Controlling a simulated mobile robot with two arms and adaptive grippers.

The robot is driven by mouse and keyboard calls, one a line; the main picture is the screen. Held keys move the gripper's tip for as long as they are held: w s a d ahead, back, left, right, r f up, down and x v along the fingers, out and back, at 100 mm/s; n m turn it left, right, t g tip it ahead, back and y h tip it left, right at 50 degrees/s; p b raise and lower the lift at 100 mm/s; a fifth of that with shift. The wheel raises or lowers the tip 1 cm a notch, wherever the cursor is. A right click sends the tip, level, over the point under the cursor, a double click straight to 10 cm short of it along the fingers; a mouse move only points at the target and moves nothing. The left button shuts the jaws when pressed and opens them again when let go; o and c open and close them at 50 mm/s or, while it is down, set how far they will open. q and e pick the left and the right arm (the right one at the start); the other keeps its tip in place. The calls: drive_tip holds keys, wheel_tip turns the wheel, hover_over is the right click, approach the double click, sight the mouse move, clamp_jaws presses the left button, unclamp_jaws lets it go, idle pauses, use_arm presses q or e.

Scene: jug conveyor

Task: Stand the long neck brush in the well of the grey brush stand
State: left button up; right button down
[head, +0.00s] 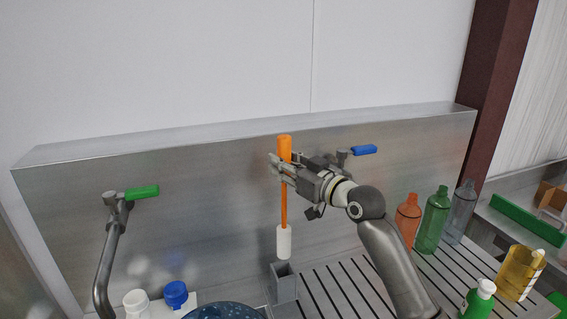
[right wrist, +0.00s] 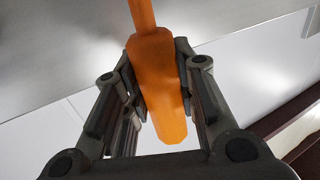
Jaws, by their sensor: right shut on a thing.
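The long neck brush has an orange handle, a thin orange shaft (head: 284,205) and a white head (head: 284,241). It hangs upright, head down, in the head view. My right gripper (head: 279,168) is shut on its thick orange handle, which also shows between the fingers in the right wrist view (right wrist: 157,85). The grey brush stand (head: 284,284) is a square, open-topped well at the left end of the slatted drainboard. The brush head appears just above the stand's opening in the picture; the gap in depth is hard to tell. My left gripper is not in view.
Orange (head: 408,214), green (head: 433,219) and grey (head: 461,211) bottles stand at the right of the slatted drainboard (head: 345,292). A green-handled tap (head: 117,200) is at the left. A blue tap handle (head: 364,150) is behind my right gripper. A steel backsplash runs behind.

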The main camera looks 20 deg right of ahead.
sight(283, 206)
drive_tip(key=shift+w+f+b, duration=0.25)
drive_tip(key=shift+f+b, duration=0.05)
drive_tip(key=shift+f, duration=0.3)
drive_tip(key=shift+w+f+b, duration=0.2)
drive_tip(key=shift+f+b, duration=0.05)
drive_tip(key=shift+f, duration=0.35)
drive_tip(key=shift+s+f+b, duration=0.1)
drive_tip(key=shift+f+b, duration=0.75)
drive_tip(key=shift+f, duration=0.1)
drive_tip(key=shift+f+b, duration=0.3)
drive_tip(key=shift+b, duration=0.05)
drive_tip(key=shift+f+b, duration=0.9)
drive_tip(key=shift+f, duration=0.5)
use_arm(q)
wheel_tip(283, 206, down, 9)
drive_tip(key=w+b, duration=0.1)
drive_tip(key=b, duration=0.2)
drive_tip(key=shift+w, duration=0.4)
use_arm(e)
drive_tip(key=shift+f, duration=2.45)
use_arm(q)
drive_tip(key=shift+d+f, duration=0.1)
